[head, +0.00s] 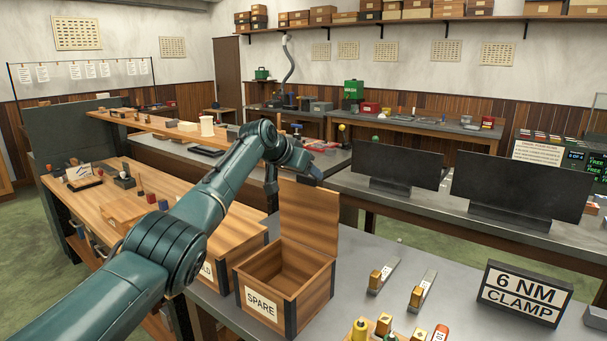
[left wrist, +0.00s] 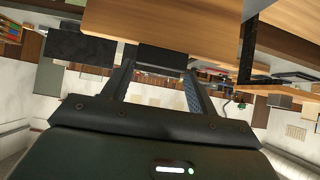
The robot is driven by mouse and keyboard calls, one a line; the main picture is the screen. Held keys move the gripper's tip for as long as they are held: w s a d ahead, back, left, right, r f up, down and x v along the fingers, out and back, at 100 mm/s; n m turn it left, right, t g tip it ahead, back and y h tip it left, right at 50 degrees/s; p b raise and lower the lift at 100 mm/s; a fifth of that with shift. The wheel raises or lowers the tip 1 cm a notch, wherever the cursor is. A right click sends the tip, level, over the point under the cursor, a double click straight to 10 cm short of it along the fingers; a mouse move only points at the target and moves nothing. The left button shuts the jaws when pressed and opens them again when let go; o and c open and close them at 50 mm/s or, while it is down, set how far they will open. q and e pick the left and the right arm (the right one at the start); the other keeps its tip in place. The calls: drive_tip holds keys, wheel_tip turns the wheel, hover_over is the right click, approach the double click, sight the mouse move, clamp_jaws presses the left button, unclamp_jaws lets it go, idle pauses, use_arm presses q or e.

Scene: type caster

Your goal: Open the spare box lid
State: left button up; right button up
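The spare box (head: 262,303) is a wooden box with dark corner strips and a white SPARE label on its front. Its lid (head: 310,218) stands upright at the back edge, and the box is open and looks empty inside. A wooden surface fills the top there; I cannot tell which. My right gripper is not in view.
Another wooden box (head: 238,246), its label partly hidden, stands left of the spare box. Metal pieces with wooden blocks (head: 383,277) and a 6 NM CLAMP sign (head: 524,293) are on the grey bench to the right. Two dark monitors (head: 520,185) stand behind.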

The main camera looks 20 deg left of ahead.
use_arm(q)
drive_tip(key=shift+o, duration=1.4)
drive_tip(key=shift+s, duration=0.2)
drive_tip(key=shift+o, duration=0.4)
drive_tip(key=shift+w+f, duration=0.1)
drive_tip(key=shift+f, duration=0.1)
drive_tip(key=b+v, duration=0.4)
drive_tip(key=v, duration=0.9)
drive_tip(key=shift+b, duration=0.4)
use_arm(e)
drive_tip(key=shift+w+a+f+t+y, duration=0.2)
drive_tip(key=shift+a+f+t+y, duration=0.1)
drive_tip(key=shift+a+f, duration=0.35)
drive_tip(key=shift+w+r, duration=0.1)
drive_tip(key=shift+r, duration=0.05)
